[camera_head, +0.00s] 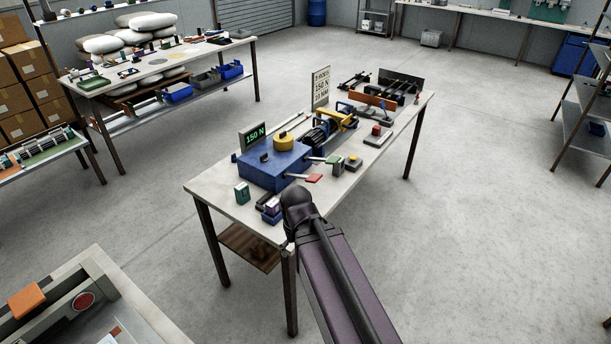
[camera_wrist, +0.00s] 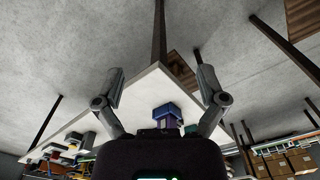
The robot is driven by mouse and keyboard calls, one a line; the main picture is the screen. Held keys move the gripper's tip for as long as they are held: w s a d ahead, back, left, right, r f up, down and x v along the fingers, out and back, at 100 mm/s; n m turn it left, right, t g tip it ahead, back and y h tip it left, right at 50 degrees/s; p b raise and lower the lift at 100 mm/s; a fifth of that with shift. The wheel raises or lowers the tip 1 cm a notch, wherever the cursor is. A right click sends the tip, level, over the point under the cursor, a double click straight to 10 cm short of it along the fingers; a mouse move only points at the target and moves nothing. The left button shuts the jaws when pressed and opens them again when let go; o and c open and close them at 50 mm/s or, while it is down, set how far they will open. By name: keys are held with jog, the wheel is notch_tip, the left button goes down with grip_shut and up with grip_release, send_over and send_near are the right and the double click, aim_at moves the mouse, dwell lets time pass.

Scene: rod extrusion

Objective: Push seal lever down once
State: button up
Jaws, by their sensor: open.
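A blue machine (camera_head: 272,165) stands on the table with a display reading 150 N (camera_head: 254,136) behind it. Two levers stick out from its right side: one with a green tip (camera_head: 333,160) and one with a red tip (camera_head: 314,178). I cannot tell which is the seal lever. My arm reaches up from the bottom of the head view to the table's near edge and hides what lies behind it. In the wrist view my gripper (camera_wrist: 161,72) is open and empty, its two fingers spread wide over the table corner, apart from the levers.
The white table (camera_head: 219,190) also holds a small blue bin (camera_head: 270,217), a green box (camera_head: 242,193), a yellow-button box (camera_head: 353,162) and a red-topped block (camera_head: 376,134). A sign (camera_head: 320,88) and black-and-orange racks stand at its far end. The floor right of it is clear.

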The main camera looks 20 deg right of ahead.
jog(key=shift+w+r, duration=0.1)
jog(key=shift+w, duration=0.1)
jog(key=c, duration=0.8)
jog(key=shift+w+d+r+p, duration=0.2)
jog(key=shift+w, duration=0.3)
jog(key=shift+w+d+r+p, duration=0.15)
jog(key=shift+w+p, duration=0.05)
jog(key=shift+w, duration=0.3)
grip_shut()
jog(key=w+d+r+n+t+y+p, duration=0.1)
jog(key=w+d+r+n+p, duration=0.1)
jog(key=w+d, duration=0.4)
jog(key=w+d+r+n+t+y+p, duration=0.1)
jog(key=w+d+r+p, duration=0.3)
jog(key=w, duration=0.8)
jog(key=w+d+r+n+t+y+p, duration=0.1)
jog(key=w+d+r+n, duration=0.3)
jog(key=w+d, duration=0.4)
jog(key=shift+w+r+t+p, duration=0.4)
jog(key=shift+w+t+p, duration=0.3)
jog(key=shift+p, duration=0.2)
jog(key=shift+s, duration=0.1)
